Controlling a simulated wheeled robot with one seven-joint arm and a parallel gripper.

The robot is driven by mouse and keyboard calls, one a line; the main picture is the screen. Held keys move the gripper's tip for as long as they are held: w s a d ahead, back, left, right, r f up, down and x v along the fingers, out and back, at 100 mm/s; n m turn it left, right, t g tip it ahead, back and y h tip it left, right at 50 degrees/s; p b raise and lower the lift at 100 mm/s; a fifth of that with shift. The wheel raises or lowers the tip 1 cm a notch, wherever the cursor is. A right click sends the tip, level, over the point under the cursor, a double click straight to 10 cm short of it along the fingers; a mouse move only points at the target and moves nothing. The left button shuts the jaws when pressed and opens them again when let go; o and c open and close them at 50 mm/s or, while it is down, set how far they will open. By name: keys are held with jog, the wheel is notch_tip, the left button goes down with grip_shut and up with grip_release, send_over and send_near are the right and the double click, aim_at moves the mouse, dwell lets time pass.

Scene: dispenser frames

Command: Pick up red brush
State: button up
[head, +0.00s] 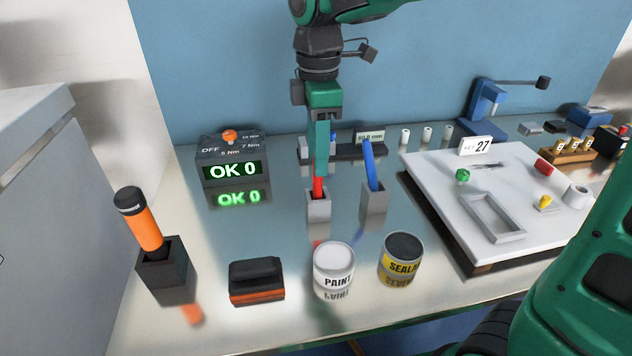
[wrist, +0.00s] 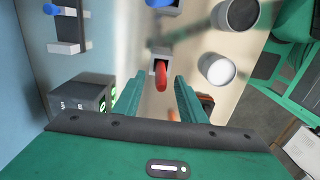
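The red brush (head: 318,187) stands in a small grey holder (head: 318,208) near the middle of the bench; only its red upper part shows. My gripper (head: 322,173) points down directly over it, its fingertips around the height of the handle's top. In the wrist view my gripper (wrist: 158,82) is open, with a clear gap between its two teal fingers. The red brush (wrist: 161,76) appears in that gap near the fingertips, and no finger is seen closed on it. I cannot tell how far the fingertips reach down along the handle.
A blue brush (head: 373,165) stands in another grey holder (head: 374,198) close on the right. In front are a paint can (head: 334,265) and a sealant can (head: 402,254). The torque display box (head: 232,160) is left. A white board (head: 490,180) lies right.

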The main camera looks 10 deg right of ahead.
jog(key=shift+f, duration=0.85)
grip_shut()
jog(key=shift+r, duration=0.15)
